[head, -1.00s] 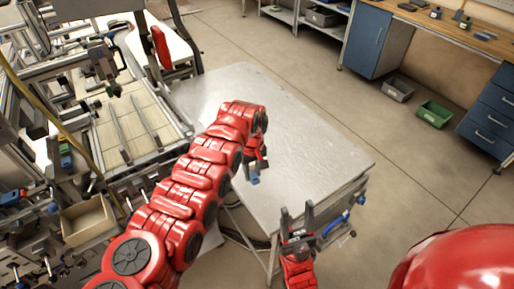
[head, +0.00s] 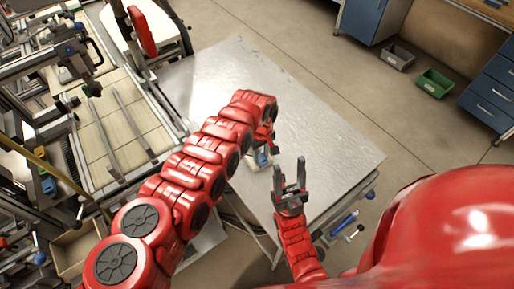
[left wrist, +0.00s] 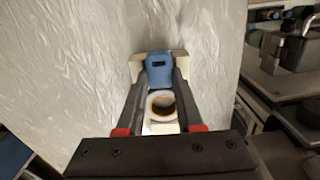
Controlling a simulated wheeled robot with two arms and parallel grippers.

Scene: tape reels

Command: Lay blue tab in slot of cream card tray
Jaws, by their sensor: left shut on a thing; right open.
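My left gripper (left wrist: 160,84) is shut on the blue tab (left wrist: 159,70), which has a dark slit in its face. The cream card tray (left wrist: 139,65) shows on both sides of the tab and below it, on the metal table. A white ring with a dark brown middle (left wrist: 162,107) shows between my fingers. I cannot tell whether the tab rests in the slot or hangs just above it. In the head view the tab (head: 262,160) is small beside the tray, and my left arm hides much there. My right gripper (head: 289,176) is open and empty, right of the tab.
The grey metal table (head: 310,125) is clear toward the back and right. A machine frame with rails (head: 130,125) stands at the left. A cream box (head: 75,250) is at lower left. Grey and green bins (head: 434,83) lie on the floor at back right.

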